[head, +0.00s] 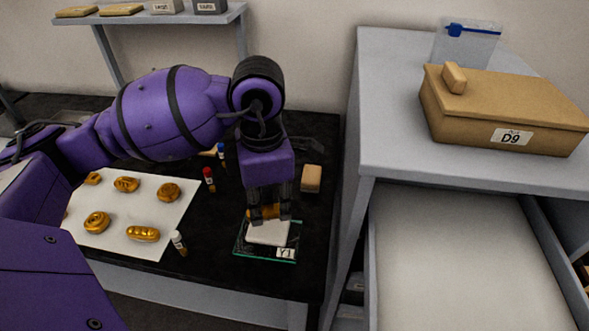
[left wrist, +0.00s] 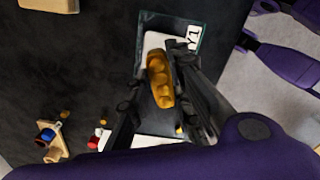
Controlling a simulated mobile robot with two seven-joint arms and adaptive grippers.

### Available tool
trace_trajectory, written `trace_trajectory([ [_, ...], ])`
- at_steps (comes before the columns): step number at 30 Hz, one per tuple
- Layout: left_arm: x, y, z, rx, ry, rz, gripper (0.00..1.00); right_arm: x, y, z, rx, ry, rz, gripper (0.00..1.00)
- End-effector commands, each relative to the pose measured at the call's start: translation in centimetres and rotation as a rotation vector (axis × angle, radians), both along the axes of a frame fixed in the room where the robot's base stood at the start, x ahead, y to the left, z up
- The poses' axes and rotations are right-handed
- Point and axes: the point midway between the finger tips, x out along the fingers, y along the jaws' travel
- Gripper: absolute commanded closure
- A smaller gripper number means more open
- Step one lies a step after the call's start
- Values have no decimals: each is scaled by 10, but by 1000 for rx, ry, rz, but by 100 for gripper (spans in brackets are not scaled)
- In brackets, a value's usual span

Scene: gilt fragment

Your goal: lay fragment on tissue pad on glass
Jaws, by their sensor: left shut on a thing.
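My left gripper (head: 268,207) points down over the glass plate and is shut on a golden, lobed fragment (head: 264,212). In the left wrist view the fragment (left wrist: 160,80) lies lengthwise between the dark fingers. The white tissue pad (head: 268,234) lies on the green-edged glass (head: 285,257), which carries a Y1 label. The fragment is over the pad's far part; I cannot tell whether it touches the pad. In the left wrist view the fragment and fingers hide part of the pad (left wrist: 153,41) and glass (left wrist: 172,18). My right gripper is not in view.
Several other gilt fragments lie on a white sheet (head: 182,213) at the left. A grey cabinet with a D9 box (head: 480,105) rises at the right.

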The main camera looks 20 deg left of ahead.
Motion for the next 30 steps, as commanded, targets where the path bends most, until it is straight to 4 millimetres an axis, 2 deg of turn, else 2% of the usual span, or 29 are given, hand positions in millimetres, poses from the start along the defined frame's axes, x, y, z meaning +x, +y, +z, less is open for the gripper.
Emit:
trace_trajectory([
  [5,-1,0,-15,0,2,0,96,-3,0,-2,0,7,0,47],
  [11,-1,0,-41,0,2,-1,96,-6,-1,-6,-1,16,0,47],
  [22,0,0,-47,0,0,-2,96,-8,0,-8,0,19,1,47],
  [23,0,0,-47,0,0,-2,80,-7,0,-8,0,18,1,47],
  [24,0,0,-46,0,0,-2,74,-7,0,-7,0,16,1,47],
  [27,0,0,-45,0,0,-2,62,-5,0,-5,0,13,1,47],
  [30,0,0,-45,1,-1,-2,62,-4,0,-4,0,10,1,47],
])
